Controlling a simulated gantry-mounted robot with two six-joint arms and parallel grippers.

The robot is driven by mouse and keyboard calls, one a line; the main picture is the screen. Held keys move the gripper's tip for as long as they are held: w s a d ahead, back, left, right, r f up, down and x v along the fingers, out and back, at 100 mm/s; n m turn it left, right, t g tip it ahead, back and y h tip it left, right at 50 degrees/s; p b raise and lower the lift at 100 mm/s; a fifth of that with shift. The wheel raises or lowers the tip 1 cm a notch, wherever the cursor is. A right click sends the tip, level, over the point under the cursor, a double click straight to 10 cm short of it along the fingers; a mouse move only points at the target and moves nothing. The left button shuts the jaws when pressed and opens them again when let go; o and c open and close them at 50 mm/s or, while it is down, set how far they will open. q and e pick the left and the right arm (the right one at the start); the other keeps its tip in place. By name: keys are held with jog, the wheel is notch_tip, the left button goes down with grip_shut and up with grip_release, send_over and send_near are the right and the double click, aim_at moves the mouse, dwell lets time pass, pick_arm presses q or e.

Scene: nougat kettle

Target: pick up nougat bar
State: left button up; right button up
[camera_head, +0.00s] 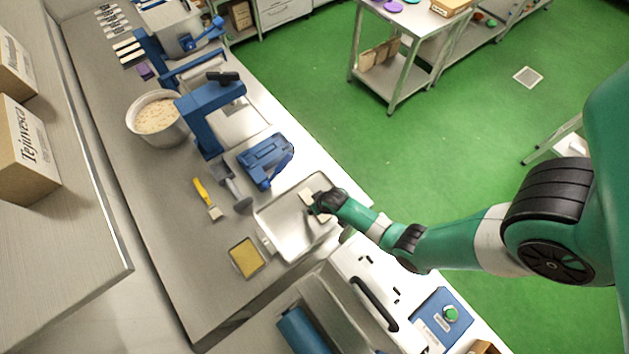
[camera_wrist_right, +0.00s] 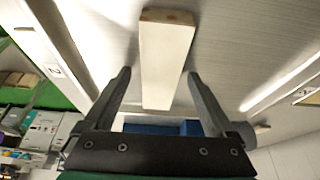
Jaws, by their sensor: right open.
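A pale cream nougat bar (camera_wrist_right: 167,58) with a brown end lies in the right wrist view, its near part between the two fingers. In the head view a cream piece (camera_head: 307,197) shows in the metal tray (camera_head: 276,230), beside my right gripper (camera_head: 318,207). My right gripper, seen in the right wrist view (camera_wrist_right: 158,76), is open, with a gap on both sides of the bar. I cannot tell how far above the bar the fingertips are. My left gripper is not in view.
A kettle (camera_head: 157,114) of pale mix stands farther back. A white switch panel (camera_head: 372,268) borders the tray's near side.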

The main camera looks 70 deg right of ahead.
jog(key=shift+r, duration=0.1)
grip_shut()
dwell(0.3)
